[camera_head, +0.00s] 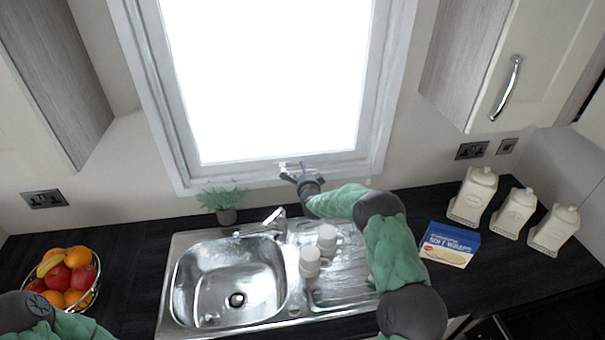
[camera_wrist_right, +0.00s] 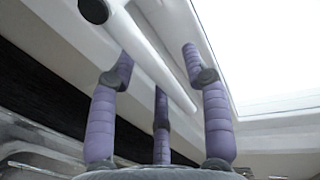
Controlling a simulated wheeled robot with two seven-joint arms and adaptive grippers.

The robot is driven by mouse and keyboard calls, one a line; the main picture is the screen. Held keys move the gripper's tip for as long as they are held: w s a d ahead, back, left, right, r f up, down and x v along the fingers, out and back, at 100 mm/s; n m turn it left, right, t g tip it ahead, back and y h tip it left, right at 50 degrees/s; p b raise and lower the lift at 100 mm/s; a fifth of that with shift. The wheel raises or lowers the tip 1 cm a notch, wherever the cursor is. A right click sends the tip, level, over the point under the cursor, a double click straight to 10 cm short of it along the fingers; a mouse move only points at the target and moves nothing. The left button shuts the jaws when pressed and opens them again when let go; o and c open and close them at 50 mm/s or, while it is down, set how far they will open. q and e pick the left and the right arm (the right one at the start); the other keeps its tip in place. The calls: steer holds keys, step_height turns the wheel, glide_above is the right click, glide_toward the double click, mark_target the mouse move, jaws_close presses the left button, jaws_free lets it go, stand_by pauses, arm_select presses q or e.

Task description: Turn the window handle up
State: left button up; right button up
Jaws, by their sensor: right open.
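The window handle (camera_wrist_right: 150,55) is a white bar in the right wrist view, running diagonally from the top left towards the centre. It is fixed at the bottom frame of the window (camera_head: 268,80). My right gripper (camera_head: 297,174) is at the middle of the sill, right at the handle, and hides most of it in the head view. Its purple fingers are open, with the handle's bar passing between them. I cannot tell whether any finger touches the bar. My left gripper is out of view; only part of my left arm shows at the lower left.
Below the window are a steel sink (camera_head: 228,282) with a tap (camera_head: 268,222), white cups (camera_head: 327,238) and a potted plant (camera_head: 226,214). A fruit bowl (camera_head: 93,292) stands left. A blue box (camera_head: 449,244) and white canisters (camera_head: 472,195) stand right. Wall cupboards flank the window.

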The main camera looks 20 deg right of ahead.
steer(key=shift+c, duration=0.3)
jaws_close()
